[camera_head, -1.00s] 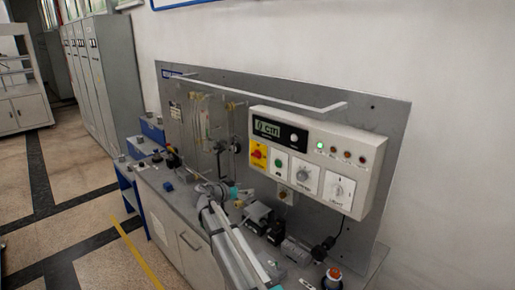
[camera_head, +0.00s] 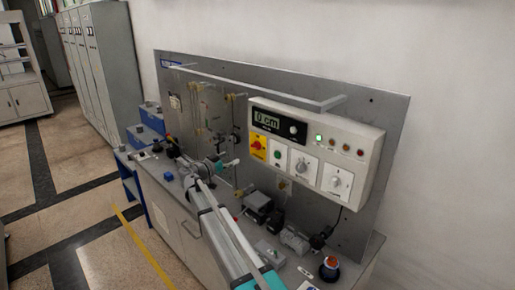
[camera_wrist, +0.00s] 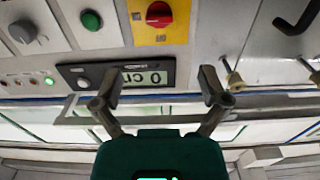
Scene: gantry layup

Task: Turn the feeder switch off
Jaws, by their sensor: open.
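A white control box (camera_head: 370,150) on the grey back panel carries the switches. On it are a red rotary switch on a yellow plate (camera_head: 259,147), a green button (camera_head: 277,154) and two knobs (camera_head: 301,167) (camera_head: 337,182). I cannot read which one is marked feeder. My gripper (camera_head: 236,163) is in front of the panel, left of and below the box, open and empty. The wrist view shows the box upside down. There the red switch (camera_wrist: 158,14) lies beyond my open fingers (camera_wrist: 160,72), with the green button (camera_wrist: 91,20) and a grey knob (camera_wrist: 24,31) to its left.
A display (camera_head: 267,120) on the box reads 0 cm, and a green lamp (camera_head: 319,138) is lit. A bent rail (camera_head: 270,88) juts out above the box. Motors and fittings (camera_head: 258,205) crowd the bench below. The floor at left is clear.

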